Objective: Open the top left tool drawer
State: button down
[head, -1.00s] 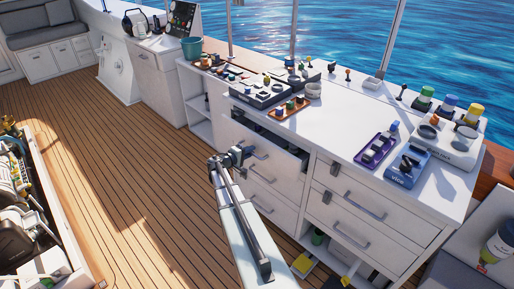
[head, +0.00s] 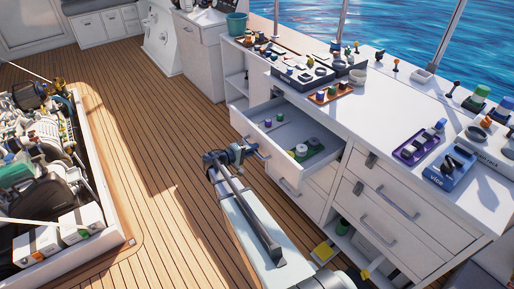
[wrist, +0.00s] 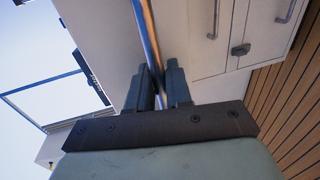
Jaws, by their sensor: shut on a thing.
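The top left tool drawer (head: 300,178) is white and stands pulled well out of the white cabinet, with its inside showing in the head view. My gripper (head: 240,155) is at the drawer's front, shut on its metal bar handle (head: 257,151). In the wrist view the handle (wrist: 149,40) runs between the two dark fingers of my gripper (wrist: 162,82), against the pale drawer front. Inside the drawer lie a green tray (head: 317,152) with round pieces and a few small items near the left end.
The countertop (head: 376,112) carries trays and a blue box (head: 450,165). An open engine hatch (head: 104,215) lies at the left. Wooden deck (head: 165,150) between is clear.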

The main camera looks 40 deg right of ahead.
jog(key=shift+a, duration=0.1)
jog(key=c, duration=1.2)
grip_release()
jog(key=v, duration=1.3)
jog(key=shift+a, duration=0.4)
jog(key=shift+w, duration=0.1)
